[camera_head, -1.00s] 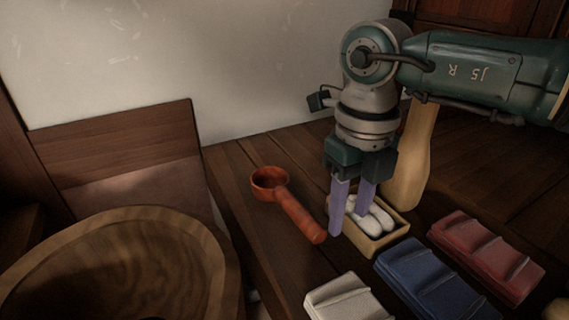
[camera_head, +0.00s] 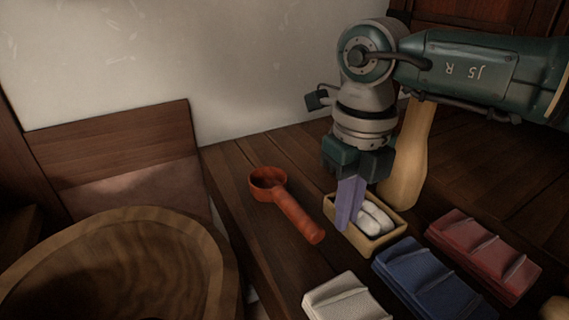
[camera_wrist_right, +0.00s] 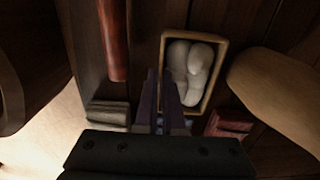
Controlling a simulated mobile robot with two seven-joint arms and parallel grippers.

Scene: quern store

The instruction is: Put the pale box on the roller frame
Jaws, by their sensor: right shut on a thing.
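The pale box (camera_head: 389,243) is a small open wooden box on the dark plank surface, with white rounded pieces (camera_head: 374,219) inside. The right wrist view shows its rim (camera_wrist_right: 217,72) and the white pieces from above. My right gripper (camera_head: 347,221) points down with its purple fingers closed together at the box's left wall; it looks shut on that wall. In the right wrist view the fingers (camera_wrist_right: 160,78) lie along that side. The box appears to rest on the planks. I make out no roller frame. My left gripper is not in view.
A red scoop (camera_head: 292,213) lies just left of the box. White (camera_head: 345,299), blue (camera_head: 425,280) and red (camera_head: 484,254) ridged blocks lie in front and to the right. A tall pale wooden piece (camera_head: 407,160) stands close behind. A large round wooden vessel (camera_head: 218,250) is at lower left.

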